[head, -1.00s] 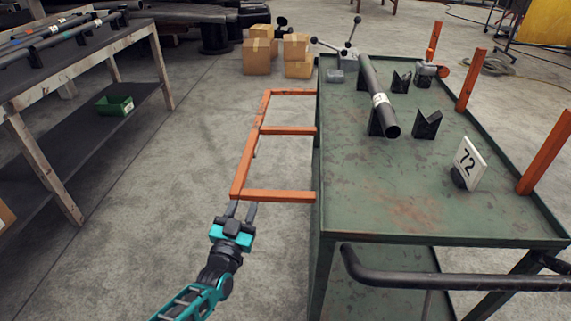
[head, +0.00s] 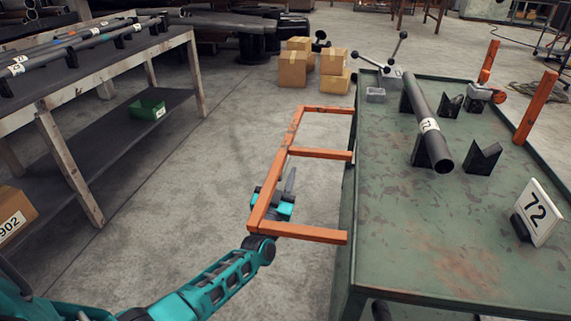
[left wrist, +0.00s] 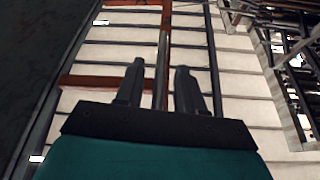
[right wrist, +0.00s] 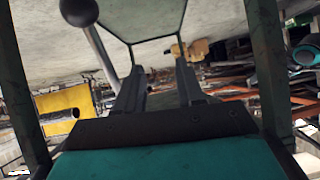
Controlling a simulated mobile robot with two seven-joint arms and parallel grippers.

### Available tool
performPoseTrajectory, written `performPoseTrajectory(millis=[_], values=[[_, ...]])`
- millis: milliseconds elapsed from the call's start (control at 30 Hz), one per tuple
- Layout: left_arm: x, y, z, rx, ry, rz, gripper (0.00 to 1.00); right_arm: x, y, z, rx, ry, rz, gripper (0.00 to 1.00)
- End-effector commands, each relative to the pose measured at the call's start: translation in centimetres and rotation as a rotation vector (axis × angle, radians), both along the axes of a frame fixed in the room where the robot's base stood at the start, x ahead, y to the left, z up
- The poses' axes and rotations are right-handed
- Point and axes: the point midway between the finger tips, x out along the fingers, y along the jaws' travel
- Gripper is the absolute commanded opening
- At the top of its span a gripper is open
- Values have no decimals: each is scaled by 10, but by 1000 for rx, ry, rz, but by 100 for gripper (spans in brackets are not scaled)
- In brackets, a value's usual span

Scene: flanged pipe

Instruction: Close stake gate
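The stake gate (head: 275,190) is an orange frame with crossbars. It sticks out flat from the left side of the green cart (head: 400,255), over the floor. My left gripper (head: 276,184) is below the gate near its outer front corner, partly hidden by the outer bar; its fingers show through the front opening. In the left wrist view, my left gripper (left wrist: 159,85) is open, looking up, with orange gate bars (left wrist: 100,82) beyond the fingers and a thin grey rod (left wrist: 160,70) lined up between them. My right gripper (right wrist: 158,85) is open and empty, outside the head view.
On the cart are a dark pipe (head: 421,110), black V-blocks (head: 483,158), a "72" sign (head: 540,212) and upright orange stakes (head: 534,106). A workbench (head: 100,68) stands left. Cardboard boxes (head: 292,69) lie behind. The floor between bench and gate is clear.

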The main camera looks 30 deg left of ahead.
Motion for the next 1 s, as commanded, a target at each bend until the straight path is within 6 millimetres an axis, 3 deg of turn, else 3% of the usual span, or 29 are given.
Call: performPoseTrajectory(millis=[433,833,1000], values=[[4,0,5,0,0,1,38,0,0,0,-1,0,-1,38],[4,0,5,0,0,1,0,0,-1,0,-1,0,-2,38],[4,0,4,0,0,1,0,0,-1,0,-1,0,-2,38]])
